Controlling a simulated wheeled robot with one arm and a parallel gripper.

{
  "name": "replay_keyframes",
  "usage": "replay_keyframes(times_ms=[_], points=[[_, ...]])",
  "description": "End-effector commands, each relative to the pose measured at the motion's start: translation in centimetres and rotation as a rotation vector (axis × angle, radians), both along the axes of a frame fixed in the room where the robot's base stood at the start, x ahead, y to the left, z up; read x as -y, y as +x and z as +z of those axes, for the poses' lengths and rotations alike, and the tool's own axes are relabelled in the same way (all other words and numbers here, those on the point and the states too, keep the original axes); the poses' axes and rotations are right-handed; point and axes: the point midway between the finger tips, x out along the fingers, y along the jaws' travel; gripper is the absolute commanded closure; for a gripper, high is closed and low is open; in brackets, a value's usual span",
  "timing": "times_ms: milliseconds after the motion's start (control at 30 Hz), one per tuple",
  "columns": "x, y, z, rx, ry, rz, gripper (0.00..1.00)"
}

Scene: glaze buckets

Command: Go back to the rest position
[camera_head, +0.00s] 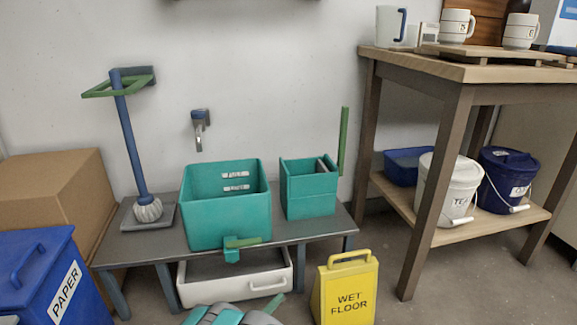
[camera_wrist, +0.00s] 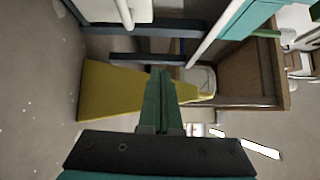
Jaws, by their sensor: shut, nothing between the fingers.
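My gripper (camera_wrist: 160,75) is in the middle of the wrist view with its two green fingers pressed together and nothing between them. The yellow wet floor sign (camera_wrist: 105,92) lies behind the fingers in that sideways-turned view; I cannot tell how far apart they are. In the head view part of my arm shows at the bottom edge, in front of the low bench and left of the yellow sign (camera_head: 346,292). A narrow green tip (camera_head: 275,303) there looks like my fingers.
The grey bench (camera_head: 310,228) carries a teal basin (camera_head: 215,215), a smaller teal box (camera_head: 308,195) and a brush stand. A white drawer (camera_head: 235,289) is below. Left is a blue paper bin (camera_head: 30,265). Right is a wooden table (camera_head: 462,72) with a white bucket (camera_head: 445,190) and a blue bucket (camera_head: 507,180) on its shelf.

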Motion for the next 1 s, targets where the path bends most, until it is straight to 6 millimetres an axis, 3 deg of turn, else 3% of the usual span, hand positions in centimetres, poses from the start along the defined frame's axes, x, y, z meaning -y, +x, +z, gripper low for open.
replay_keyframes(times_ms=[233,467,700,1000], points=[[8.8,0.8,10.2,0.196,0.192,-0.251,1.0],[17.1,-1.8,18.5,0.421,0.392,-0.509,1.0],[24.2,-7.1,25.3,0.68,0.588,-0.771,1.0],[29.8,-15.6,31.3,1.029,0.812,-1.093,1.0]])
